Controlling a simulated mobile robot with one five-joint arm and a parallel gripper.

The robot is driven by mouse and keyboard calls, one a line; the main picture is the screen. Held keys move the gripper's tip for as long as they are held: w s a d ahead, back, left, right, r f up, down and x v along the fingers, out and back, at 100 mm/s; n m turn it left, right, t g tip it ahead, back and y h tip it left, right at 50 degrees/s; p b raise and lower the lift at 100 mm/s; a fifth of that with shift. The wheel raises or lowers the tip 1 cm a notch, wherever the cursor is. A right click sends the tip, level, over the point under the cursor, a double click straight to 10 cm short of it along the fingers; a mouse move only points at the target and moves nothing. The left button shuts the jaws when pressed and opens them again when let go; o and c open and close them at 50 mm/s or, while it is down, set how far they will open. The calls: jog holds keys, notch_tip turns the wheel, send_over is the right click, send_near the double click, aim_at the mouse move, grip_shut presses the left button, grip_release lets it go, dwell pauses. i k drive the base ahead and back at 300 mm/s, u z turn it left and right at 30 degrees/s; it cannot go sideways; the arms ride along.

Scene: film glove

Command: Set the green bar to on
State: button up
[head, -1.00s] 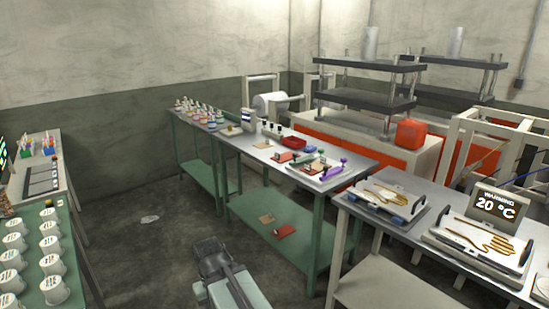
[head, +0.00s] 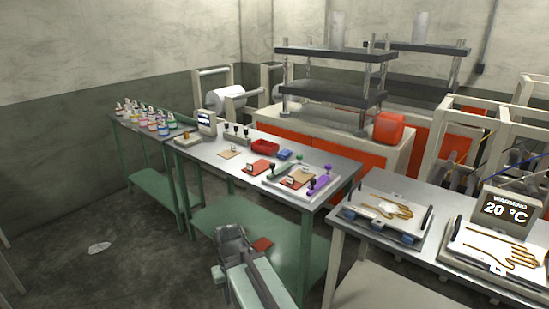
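A small dark green bar (head: 283,170) lies along the left part of a white board (head: 300,190) on the middle metal-topped table. A purple bar (head: 318,187) is at the right side of the same board. The bar's exact setting is too small to read. My gripper (head: 229,236) is at the lower middle of the head view, in front of the table and apart from the board. Its fingers are too unclear to tell open from shut.
The table (head: 222,160) also holds a red tray (head: 265,146), stamps and bottles. A right-hand table (head: 378,240) carries glove plates and a warming display (head: 507,208) reading 20 °C. Floor at the left is clear, apart from a pale scrap (head: 99,248).

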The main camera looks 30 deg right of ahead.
aim_at(272, 166)
jog(key=u, duration=0.1)
jog(key=i, duration=1.1)
jog(key=u, duration=0.75)
